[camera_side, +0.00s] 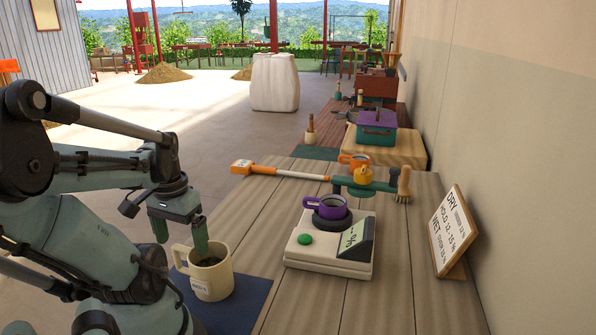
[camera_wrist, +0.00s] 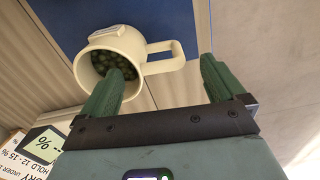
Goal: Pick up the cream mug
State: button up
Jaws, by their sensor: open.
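The cream mug (camera_side: 212,284) stands upright on a blue mat (camera_side: 240,312) at the table's near left. It has a small label, and its handle points left in the side view. In the wrist view the mug (camera_wrist: 126,42) holds round dark-green beans. My gripper (camera_side: 181,238) is just above the mug on its handle side. In the wrist view my gripper (camera_wrist: 160,82) has its two green fingers apart. The handle lies ahead of the gap between them, and the left finger overlaps the mug's rim. Whether that finger touches the mug cannot be told.
A sign (camera_side: 453,232) stands at the right edge.

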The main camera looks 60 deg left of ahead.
aim_at(184, 252)
jog(key=shift+f, duration=2.45)
jog(key=c, duration=1.4)
jog(key=shift+r, duration=0.2)
jog(key=shift+r, duration=0.75)
notch_tip(184, 252, up, 2)
jog(key=w+d+r, duration=0.2)
jog(key=d, duration=0.1)
jog(key=w+d+r, duration=0.2)
jog(key=d, duration=0.1)
jog(key=w+d+r, duration=0.2)
jog(key=d+r, duration=0.1)
jog(key=shift+w+d+r, duration=0.1)
jog(key=shift+w+d, duration=0.05)
jog(key=shift+d, duration=0.25)
jog(key=shift+c, duration=0.2)
